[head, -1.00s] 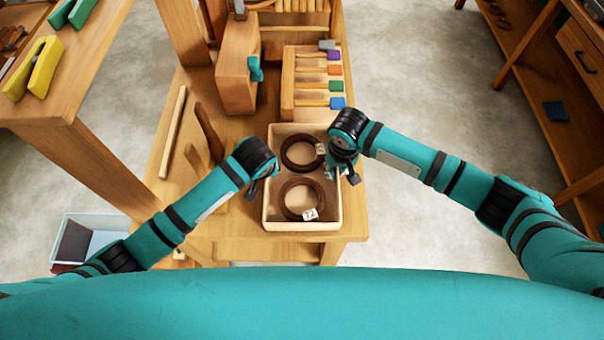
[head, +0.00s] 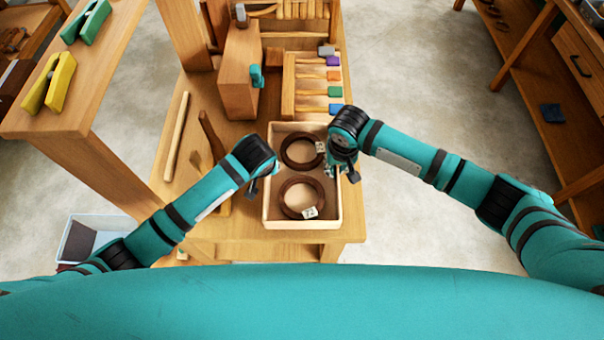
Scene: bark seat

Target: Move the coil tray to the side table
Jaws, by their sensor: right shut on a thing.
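The coil tray (head: 331,222) is a pale, open wooden box in the middle of the head view, over the front of the workbench. It holds two dark brown coils, a far one (head: 288,163) and a near one (head: 285,208), each with a white tag. My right gripper (head: 344,172) is shut on the tray's right wall. My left gripper (head: 264,180) is at the tray's left wall; its fingers are partly hidden, so its grip is unclear. I cannot tell whether the tray touches the bench top. No surface is clearly identifiable as the side table.
The workbench (head: 190,215) carries a rack of colourful-ended tools (head: 289,88), a wooden vise (head: 238,85) and a rod (head: 177,135). A table with yellow (head: 50,82) and green (head: 86,22) clamps is at left. A grey bin (head: 95,235) stands on the floor. Open floor lies right.

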